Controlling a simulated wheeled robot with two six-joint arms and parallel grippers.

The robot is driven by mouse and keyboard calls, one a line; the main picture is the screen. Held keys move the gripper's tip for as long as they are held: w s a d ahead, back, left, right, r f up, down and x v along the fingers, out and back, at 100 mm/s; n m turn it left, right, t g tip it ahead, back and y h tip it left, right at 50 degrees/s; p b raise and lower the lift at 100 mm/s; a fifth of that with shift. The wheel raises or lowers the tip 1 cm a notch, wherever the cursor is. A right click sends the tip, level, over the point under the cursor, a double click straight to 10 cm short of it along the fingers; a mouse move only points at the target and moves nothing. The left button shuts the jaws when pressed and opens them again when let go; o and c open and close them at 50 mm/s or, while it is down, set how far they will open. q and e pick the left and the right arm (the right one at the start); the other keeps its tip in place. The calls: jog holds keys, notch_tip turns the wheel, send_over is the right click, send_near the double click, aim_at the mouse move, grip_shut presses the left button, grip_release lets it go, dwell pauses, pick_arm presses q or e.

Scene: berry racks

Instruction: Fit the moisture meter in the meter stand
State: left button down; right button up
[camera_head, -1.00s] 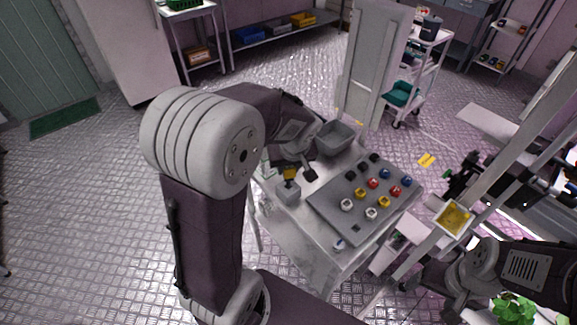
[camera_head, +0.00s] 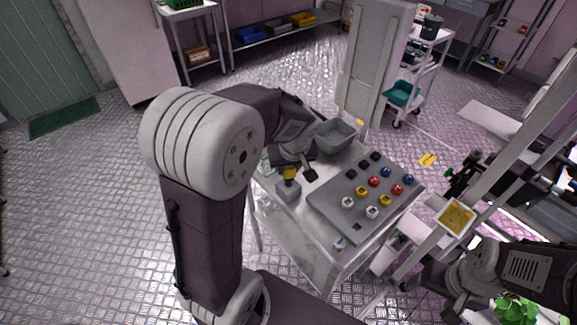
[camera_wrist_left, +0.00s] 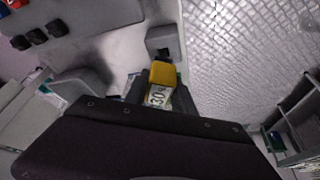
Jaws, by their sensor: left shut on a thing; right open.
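The moisture meter (camera_head: 290,174) has a yellow end, and its label or display reading "30" shows in the left wrist view (camera_wrist_left: 158,96). My left gripper (camera_head: 300,173) is shut on it. The meter stand (camera_head: 288,191) is a small grey block on the table's left side. In the left wrist view the stand (camera_wrist_left: 164,40) shows a dark opening just beyond the meter's yellow end. The meter looks close to the stand and outside its opening; the exact gap is hard to tell. My right gripper (camera_head: 432,283) is open at lower right, away from the stand.
A grey board (camera_head: 330,208) with several coloured knob-like pieces lies right of the stand. A grey bin (camera_head: 335,136) stands behind it. A yellow-filled tray (camera_head: 456,217) is further right. The table's left edge is close to the stand.

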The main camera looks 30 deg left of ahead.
pick_arm(q)
jog(key=shift+f+b, duration=1.6)
jog(key=shift+f, duration=0.1)
jog(key=c, duration=1)
grip_release()
jog(key=shift+r, duration=0.1)
jog(key=shift+o, duration=0.2)
jog(key=o, duration=0.4)
jog(key=shift+r+p, duration=2.65)
jog(key=shift+r, duration=0.45)
jog(key=shift+f, duration=0.1)
